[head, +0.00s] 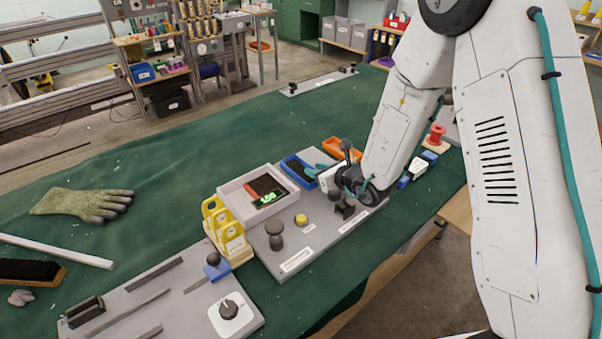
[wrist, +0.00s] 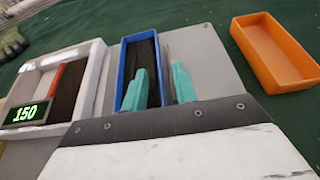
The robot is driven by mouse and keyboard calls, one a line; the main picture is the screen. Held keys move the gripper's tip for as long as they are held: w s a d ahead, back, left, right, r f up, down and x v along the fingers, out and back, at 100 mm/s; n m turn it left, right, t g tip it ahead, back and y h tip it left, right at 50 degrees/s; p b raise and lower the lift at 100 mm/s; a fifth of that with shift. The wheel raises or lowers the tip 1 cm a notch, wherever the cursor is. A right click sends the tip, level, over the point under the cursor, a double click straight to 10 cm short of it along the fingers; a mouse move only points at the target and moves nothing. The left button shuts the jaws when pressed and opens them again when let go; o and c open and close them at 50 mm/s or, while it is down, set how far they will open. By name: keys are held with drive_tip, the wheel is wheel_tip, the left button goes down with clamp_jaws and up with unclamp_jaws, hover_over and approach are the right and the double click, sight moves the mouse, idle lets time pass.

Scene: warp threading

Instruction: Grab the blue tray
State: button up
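The blue tray (wrist: 121,75) is a narrow open box with a dark inside, on a grey plate. It also shows in the head view (head: 293,177), left of my wrist. My gripper (wrist: 160,80) has two teal fingers, apart with nothing between them but possibly the tray's right wall. In the wrist view, the left finger overlaps the tray's inside and the right finger is over the grey plate just right of the tray. I cannot tell whether the fingers touch the tray or how high they are. In the head view, my gripper (head: 318,170) is at the tray's right side.
A white tray (head: 226,196) with a display reading 150 stands left of the blue tray. An orange tray (wrist: 275,80) is to the right. A yellow rack (head: 236,246), a black knob (head: 275,230) and a yellow button (head: 301,220) are nearby. Green table is clear behind.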

drive_tip(key=shift+w+a, duration=0.1)
drive_tip(key=shift+w, duration=0.1)
clamp_jaws()
